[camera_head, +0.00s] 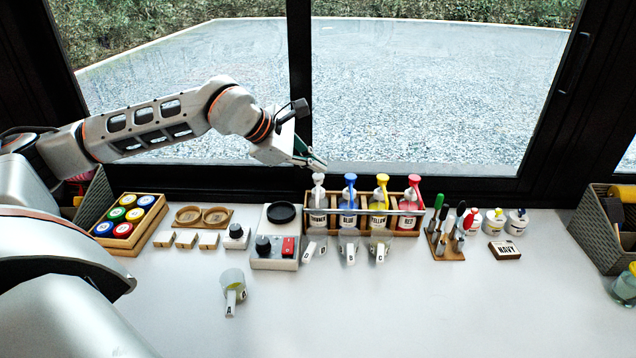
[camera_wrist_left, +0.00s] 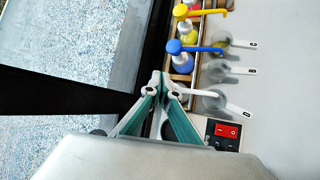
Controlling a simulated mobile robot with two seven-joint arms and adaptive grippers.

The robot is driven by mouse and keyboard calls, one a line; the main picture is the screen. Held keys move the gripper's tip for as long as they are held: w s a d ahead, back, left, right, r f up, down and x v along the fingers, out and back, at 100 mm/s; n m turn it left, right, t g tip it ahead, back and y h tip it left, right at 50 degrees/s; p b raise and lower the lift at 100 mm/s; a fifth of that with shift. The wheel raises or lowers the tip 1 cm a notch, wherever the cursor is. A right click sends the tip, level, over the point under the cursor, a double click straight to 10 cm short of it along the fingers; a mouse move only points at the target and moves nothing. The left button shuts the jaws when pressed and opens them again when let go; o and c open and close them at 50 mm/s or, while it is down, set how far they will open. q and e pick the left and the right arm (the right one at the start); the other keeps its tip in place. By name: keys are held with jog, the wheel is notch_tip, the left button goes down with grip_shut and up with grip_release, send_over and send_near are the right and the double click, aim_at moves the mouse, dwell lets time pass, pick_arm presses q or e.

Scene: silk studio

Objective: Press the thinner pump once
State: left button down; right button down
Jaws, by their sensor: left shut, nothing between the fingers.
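The thinner pump appears to be the white-topped bottle (camera_head: 318,208) at the left end of a wooden rack (camera_head: 394,231); its label is too small to read. My left gripper (camera_head: 322,164) is shut and empty, just above the white pump head. In the left wrist view the shut fingertips (camera_wrist_left: 160,80) cover the pump head, and only its white spout (camera_wrist_left: 199,93) shows beside them. I cannot tell whether the fingertips touch the head. My right gripper is not in view.
Blue (camera_head: 349,203), yellow (camera_head: 380,203) and red (camera_head: 412,205) pump bottles stand in the same rack. Small lettered cups (camera_head: 348,252) sit in front. A scale-like device (camera_head: 275,250) with a red switch stands to the left. The front table is mostly clear, except a cup (camera_head: 232,284).

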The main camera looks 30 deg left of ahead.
aim_at(316, 177)
pick_arm(q)
jog(key=shift+f+b, duration=0.75)
jog(key=shift+f, duration=0.2)
dwell(1.1)
jog(key=shift+r, duration=0.1)
jog(key=shift+r+p, duration=0.85)
jog(key=shift+r, duration=0.45)
jog(key=shift+r, duration=0.1)
jog(key=shift+r+p, duration=0.5)
jog(key=shift+r, duration=0.15)
notch_tip(316, 177, up, 4)
jog(key=p, duration=0.3)
jog(key=shift+r, duration=0.25)
